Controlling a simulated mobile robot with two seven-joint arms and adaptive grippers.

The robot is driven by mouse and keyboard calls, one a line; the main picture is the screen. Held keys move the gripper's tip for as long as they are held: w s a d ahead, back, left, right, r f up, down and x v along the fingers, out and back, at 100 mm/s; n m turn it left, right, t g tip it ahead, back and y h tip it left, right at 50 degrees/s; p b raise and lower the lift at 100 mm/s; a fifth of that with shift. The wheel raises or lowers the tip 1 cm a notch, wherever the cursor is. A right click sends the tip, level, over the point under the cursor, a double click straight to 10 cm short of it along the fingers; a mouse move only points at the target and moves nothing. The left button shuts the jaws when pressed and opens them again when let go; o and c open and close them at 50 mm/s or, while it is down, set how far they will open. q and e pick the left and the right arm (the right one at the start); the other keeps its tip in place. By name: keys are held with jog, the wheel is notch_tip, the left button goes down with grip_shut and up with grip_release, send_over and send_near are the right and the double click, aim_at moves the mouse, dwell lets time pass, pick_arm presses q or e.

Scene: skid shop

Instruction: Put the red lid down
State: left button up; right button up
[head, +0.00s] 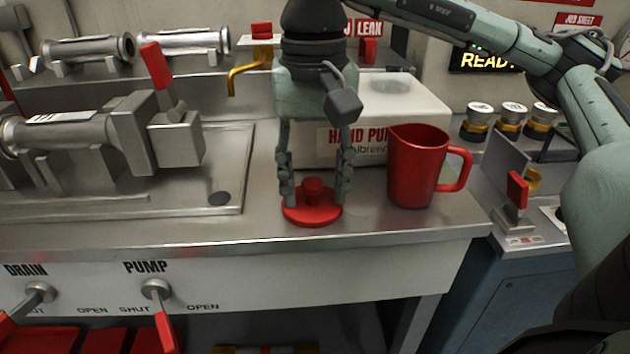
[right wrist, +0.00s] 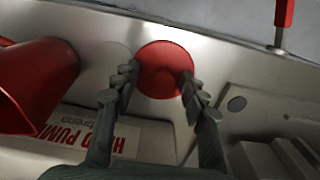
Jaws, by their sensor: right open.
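The red lid (head: 311,210) is a round disc with a knob on top. It lies flat on the steel bench top (head: 376,224), near the front edge. My right gripper (head: 314,191) points down over it, open, with one finger on each side of the knob and not closed on it. In the right wrist view the lid (right wrist: 163,66) shows as a red disc between and beyond the fingertips of my right gripper (right wrist: 160,82). My left gripper is in neither view.
A red jug (head: 415,165) stands close to the right of the lid. A white hand pump box (head: 390,112) is behind. A metal pump on a raised plate (head: 195,200) lies to the left. Drain and pump levers (head: 157,290) are on the front panel below.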

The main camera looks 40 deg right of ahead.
aim_at(313, 183)
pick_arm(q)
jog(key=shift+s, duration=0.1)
pick_arm(e)
jog(key=shift+r, duration=0.1)
jog(key=shift+r, duration=0.2)
notch_tip(313, 183, up, 5)
jog(key=shift+a+r, duration=0.1)
jog(key=shift+r, duration=0.05)
pick_arm(q)
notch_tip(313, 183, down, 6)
jog(key=p, duration=0.2)
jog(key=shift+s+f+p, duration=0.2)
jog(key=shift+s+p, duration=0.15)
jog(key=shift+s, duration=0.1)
pick_arm(e)
notch_tip(313, 183, up, 6)
jog(key=shift+r, duration=0.2)
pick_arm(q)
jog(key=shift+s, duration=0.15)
pick_arm(e)
jog(key=shift+f, duration=0.1)
